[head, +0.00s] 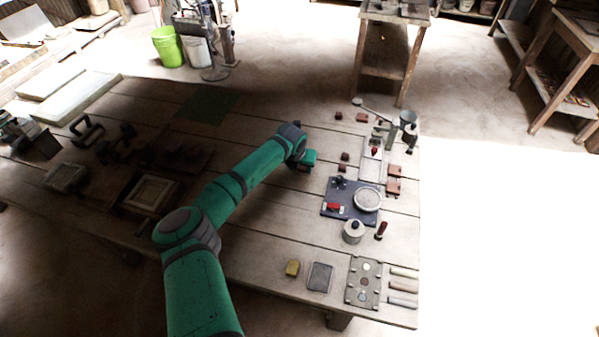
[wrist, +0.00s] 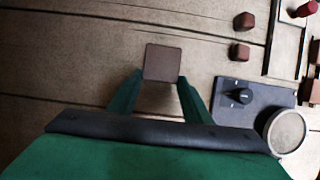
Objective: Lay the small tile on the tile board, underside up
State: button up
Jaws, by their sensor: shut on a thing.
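A small square brown tile (wrist: 163,62) sits between the fingertips of my gripper (wrist: 160,78) in the wrist view, with one broad face turned to the camera. My gripper is shut on it. I cannot tell which face that is. In the head view my gripper (head: 304,164) is over the middle of the table, left of the blue-grey plate, and the tile is mostly hidden. I cannot tell for sure which flat piece is the tile board; a dark grey framed slab (head: 320,277) lies near the front edge and a dark green mat (head: 207,104) at the back.
A blue-grey plate (head: 338,208) with a knob and round disc stands right of my gripper. A yellow block (head: 293,268) and a plate with round spots (head: 356,296) lie in front.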

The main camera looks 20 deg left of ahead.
notch_tip(320, 180, down, 2)
jog(key=shift+f, duration=0.25)
jog(key=shift+w+f, duration=0.1)
jog(key=shift+w, duration=0.1)
jog(key=shift+d, duration=0.15)
jog(key=o, duration=0.9)
jog(key=shift+d+f, duration=0.1)
jog(key=shift+d, duration=0.05)
jog(key=o, duration=0.3)
jog(key=shift+s, duration=0.1)
jog(key=shift+s+a, duration=0.2)
jog(key=shift+a, duration=0.4)
jog(key=shift+d, duration=0.1)
jog(key=shift+d, duration=0.15)
